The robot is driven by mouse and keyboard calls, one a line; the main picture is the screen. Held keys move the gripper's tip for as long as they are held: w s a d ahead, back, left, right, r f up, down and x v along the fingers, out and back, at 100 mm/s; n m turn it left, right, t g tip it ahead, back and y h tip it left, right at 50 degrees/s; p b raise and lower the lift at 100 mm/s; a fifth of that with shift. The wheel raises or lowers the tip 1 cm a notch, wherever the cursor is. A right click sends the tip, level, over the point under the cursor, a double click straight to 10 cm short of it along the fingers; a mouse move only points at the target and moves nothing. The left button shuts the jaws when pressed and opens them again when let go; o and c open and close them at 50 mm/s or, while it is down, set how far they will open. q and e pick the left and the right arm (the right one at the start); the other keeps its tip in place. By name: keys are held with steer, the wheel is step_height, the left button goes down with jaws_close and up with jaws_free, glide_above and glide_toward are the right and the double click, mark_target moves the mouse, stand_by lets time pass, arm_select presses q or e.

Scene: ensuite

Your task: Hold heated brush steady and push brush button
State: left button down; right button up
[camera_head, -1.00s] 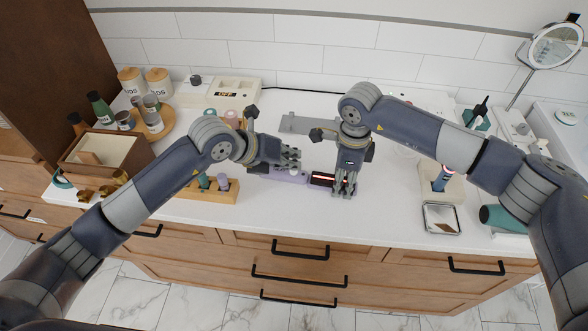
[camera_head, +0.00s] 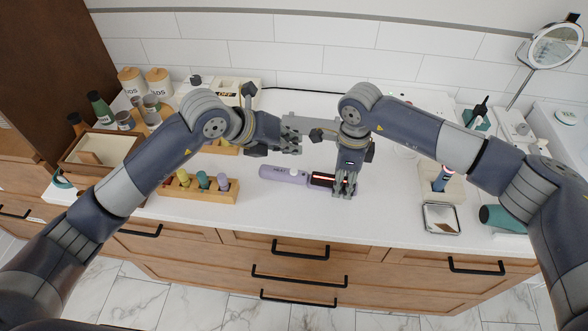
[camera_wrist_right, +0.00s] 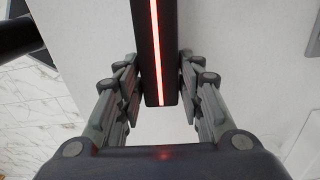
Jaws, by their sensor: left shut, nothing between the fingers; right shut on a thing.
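The heated brush lies on the white counter, with a lavender handle (camera_head: 283,174) to the left and a dark barrel (camera_head: 322,180) showing a glowing red strip. A small pale button (camera_head: 294,172) is on top of the handle. My right gripper (camera_head: 345,190) is shut on the barrel end; in the right wrist view the barrel (camera_wrist_right: 154,45) sits between the fingers of the right gripper (camera_wrist_right: 160,80). My left gripper (camera_head: 298,141) is shut and empty, behind the handle and apart from it in the picture.
A wooden holder (camera_head: 190,194) with several coloured rollers stands left of the brush. A small square mirror tray (camera_head: 440,217) sits at right. The counter in front of the brush is clear.

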stand_by(0.4)
steer(key=o, duration=1.3)
steer(key=shift+r, duration=0.15)
